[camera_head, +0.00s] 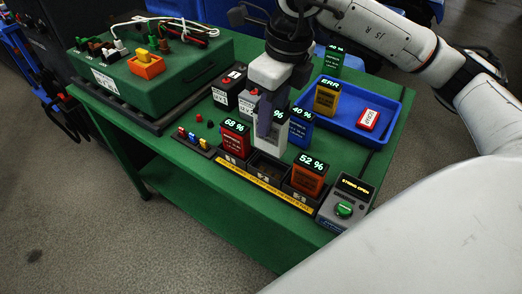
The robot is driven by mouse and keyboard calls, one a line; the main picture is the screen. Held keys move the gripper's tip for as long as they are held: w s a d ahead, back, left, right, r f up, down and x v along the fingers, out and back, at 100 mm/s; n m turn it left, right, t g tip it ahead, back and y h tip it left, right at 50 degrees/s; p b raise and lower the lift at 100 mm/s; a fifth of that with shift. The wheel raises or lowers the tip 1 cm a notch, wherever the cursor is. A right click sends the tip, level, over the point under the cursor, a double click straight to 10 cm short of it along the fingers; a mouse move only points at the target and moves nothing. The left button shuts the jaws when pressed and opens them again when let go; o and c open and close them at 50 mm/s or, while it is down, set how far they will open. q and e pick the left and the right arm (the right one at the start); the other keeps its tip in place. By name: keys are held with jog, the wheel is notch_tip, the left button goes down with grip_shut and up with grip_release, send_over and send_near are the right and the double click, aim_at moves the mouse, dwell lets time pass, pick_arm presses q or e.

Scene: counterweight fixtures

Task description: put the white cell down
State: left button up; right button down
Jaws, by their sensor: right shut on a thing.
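The white cell (269,139) is upright in the camera_head view, above or at the middle bay of the dark charging rack (267,169). My right gripper (271,112) comes down from above and is shut on its upper part. The gripper's fingers hide part of its display, where only "%" shows. I cannot tell whether its base touches the rack. A red cell (234,140) reading 68 % stands in the rack's left bay, and an orange cell (308,177) reading 52 % in its right bay. My left gripper does not show.
A blue cell (299,127) reading 40 % stands just right of the white cell. A blue tray (385,125) behind holds a yellow cell (326,97) reading ERR. A control box (345,203) adjoins the rack's right end. A green case (150,75) fills the table's left.

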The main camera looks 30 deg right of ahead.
aim_at(271, 144)
jog(key=f, duration=0.4)
jog(key=shift+s, duration=0.25)
jog(key=shift+w+f, duration=0.15)
jog(key=shift+f, duration=1.9)
jog(key=shift+f, duration=0.25)
jog(key=c, duration=1.5)
grip_release()
jog(key=shift+r, duration=0.1)
jog(key=shift+o, duration=0.2)
jog(key=shift+r+p, duration=0.3)
jog(key=r, duration=0.4)
jog(key=s+r, duration=0.1)
jog(key=r, duration=0.6)
jog(key=shift+s+d+r, duration=0.3)
jog(key=shift+s, duration=0.1)
